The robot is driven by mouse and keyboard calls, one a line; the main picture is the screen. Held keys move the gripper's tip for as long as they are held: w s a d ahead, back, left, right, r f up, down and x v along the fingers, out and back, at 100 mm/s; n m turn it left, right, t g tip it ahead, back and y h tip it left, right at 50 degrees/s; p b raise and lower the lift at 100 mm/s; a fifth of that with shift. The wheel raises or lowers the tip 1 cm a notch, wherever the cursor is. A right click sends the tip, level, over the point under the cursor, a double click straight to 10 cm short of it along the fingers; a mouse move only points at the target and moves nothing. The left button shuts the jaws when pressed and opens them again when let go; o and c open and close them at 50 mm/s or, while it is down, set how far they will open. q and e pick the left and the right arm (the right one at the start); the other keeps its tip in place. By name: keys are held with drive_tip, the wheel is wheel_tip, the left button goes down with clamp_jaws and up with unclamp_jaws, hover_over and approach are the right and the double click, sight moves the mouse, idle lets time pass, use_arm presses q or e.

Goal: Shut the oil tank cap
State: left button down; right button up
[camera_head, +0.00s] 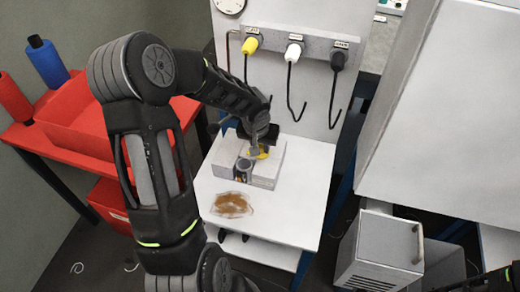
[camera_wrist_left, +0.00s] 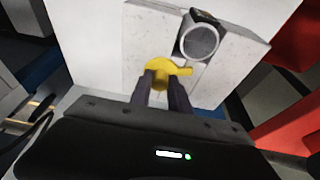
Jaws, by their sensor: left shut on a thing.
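The oil tank (camera_head: 265,172) is a pale grey block on a white table. It also shows in the left wrist view (camera_wrist_left: 132,42). A yellow round piece with a short tab, which looks like the cap (camera_wrist_left: 158,72), lies against the block's face. In the head view only a little yellow (camera_head: 263,154) shows under my gripper. A grey round neck (camera_wrist_left: 200,42) is beside the yellow piece, apart from its round part. My left gripper (camera_head: 255,148) is over the block, its two fingers (camera_wrist_left: 163,82) shut on the yellow piece. My right gripper is out of view.
A brown stain (camera_head: 232,205) lies on the white table (camera_head: 285,225) in front of the tank. Red bins (camera_head: 85,125) stand left, and a grey cabinet (camera_head: 380,250) stands right.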

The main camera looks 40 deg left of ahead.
use_arm(q)
drive_tip(key=shift+s+d+f, duration=0.1)
drive_tip(key=shift+s+f, duration=0.05)
drive_tip(key=shift+s+d+f+b, duration=0.25)
drive_tip(key=shift+s+b, duration=0.1)
drive_tip(key=shift+b, duration=0.1)
drive_tip(key=shift+s+d+r, duration=0.15)
drive_tip(key=shift+s+r, duration=0.05)
drive_tip(key=shift+s, duration=0.2)
